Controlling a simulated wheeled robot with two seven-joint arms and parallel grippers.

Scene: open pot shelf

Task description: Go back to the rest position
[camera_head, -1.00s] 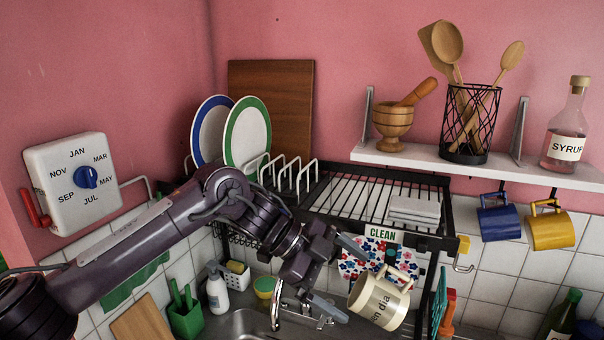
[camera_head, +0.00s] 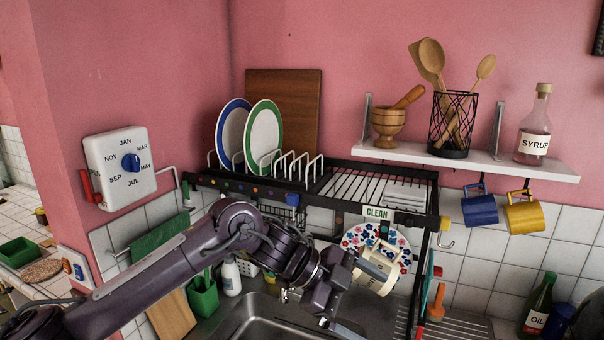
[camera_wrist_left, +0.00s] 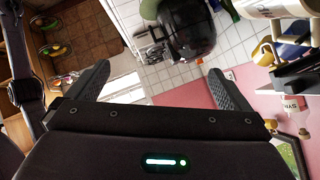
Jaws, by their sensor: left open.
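My left arm enters the head view from the left. Its gripper (camera_head: 364,298) is at lower centre, just left of and below a cream mug (camera_head: 378,272) with dark lettering. One finger overlaps the mug's left side in that view; I cannot tell whether they touch. In the left wrist view the gripper (camera_wrist_left: 160,82) is open, with nothing between its fingers. A cream mug with lettering (camera_wrist_left: 270,8) shows at the top right there, outside the fingers. The mug appears to hang below the CLEAN sign (camera_head: 377,213). My right gripper is not in view.
The black dish rack (camera_head: 300,200) holds plates (camera_head: 262,140) above the sink (camera_head: 265,330). A white shelf (camera_head: 440,160) with a mortar, a utensil basket and a syrup bottle is at upper right. Blue (camera_head: 480,210) and yellow (camera_head: 525,216) mugs hang beneath it.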

